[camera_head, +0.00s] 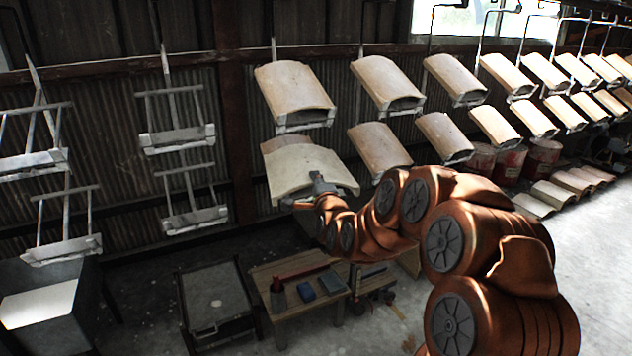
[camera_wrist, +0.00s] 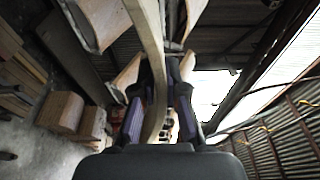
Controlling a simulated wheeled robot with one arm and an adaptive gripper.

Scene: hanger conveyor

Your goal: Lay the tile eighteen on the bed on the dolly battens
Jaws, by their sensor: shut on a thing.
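My gripper (camera_head: 318,188) is shut on the near edge of a pale curved tile (camera_head: 296,168), held up before the hanger row. In the wrist view the tile shows edge-on as a pale curved strip (camera_wrist: 149,35) between the fingers of my gripper (camera_wrist: 158,112). Another tile's edge (camera_head: 282,142) shows just behind it; whether they touch I cannot tell. No number is readable. A row of tiles (camera_head: 558,192) lies low at the right; whether it rests on the dolly battens I cannot tell.
Tiles hang on two levels of hangers to the right; empty hangers (camera_head: 178,138) are at the left. Below stand a dark-framed stand (camera_head: 218,300), a low wooden bench (camera_head: 300,305) with tools and a grey bin (camera_head: 45,295). Red drums (camera_head: 508,165) stand at the right. Floor at far right is clear.

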